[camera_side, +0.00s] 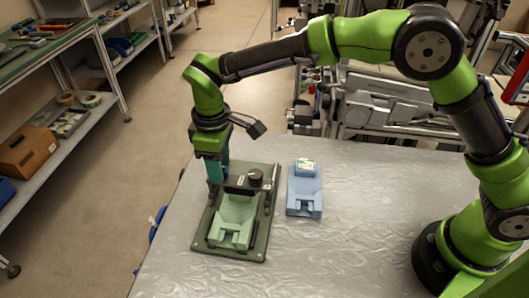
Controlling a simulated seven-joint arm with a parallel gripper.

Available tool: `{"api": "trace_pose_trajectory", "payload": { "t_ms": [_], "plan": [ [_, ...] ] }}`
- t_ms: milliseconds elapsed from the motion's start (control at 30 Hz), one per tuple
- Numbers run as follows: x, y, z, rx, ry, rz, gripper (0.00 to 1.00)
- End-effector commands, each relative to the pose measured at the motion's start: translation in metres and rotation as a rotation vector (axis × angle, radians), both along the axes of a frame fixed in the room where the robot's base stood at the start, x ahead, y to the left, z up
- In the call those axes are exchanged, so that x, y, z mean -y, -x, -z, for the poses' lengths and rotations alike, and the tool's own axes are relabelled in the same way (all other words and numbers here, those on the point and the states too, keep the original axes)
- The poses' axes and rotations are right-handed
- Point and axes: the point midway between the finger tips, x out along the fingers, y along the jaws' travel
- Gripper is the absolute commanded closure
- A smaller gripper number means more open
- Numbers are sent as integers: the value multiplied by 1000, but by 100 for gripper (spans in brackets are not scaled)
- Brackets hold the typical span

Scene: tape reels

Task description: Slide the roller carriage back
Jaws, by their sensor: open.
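The roller carriage looks to be the dark bar with a black round knob (255,177) across a green base plate (254,243) on the table. The bar lies behind a light green holder (233,218) fixed on the plate. A dark rail runs along the plate's right side. My gripper (216,190) is at the left end of the bar, pointing down, with teal fingers. It is open. Whether the fingers touch the bar is too small to tell.
The silver table (345,235) is clear in front and to the right. Shelves (85,110) stand at the left, beyond the table.

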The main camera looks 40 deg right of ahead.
Motion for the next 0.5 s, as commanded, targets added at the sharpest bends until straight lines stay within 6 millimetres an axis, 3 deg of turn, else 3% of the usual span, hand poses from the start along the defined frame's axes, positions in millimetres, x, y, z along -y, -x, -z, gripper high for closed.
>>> {"api": "trace_pose_trajectory", "payload": {
  "t_ms": [333, 500],
  "plan": [
    [0, 0, 4, 0, 0, 0, 59],
    [0, 0, 4, 0, 0, 0, 85]
  ]
}}
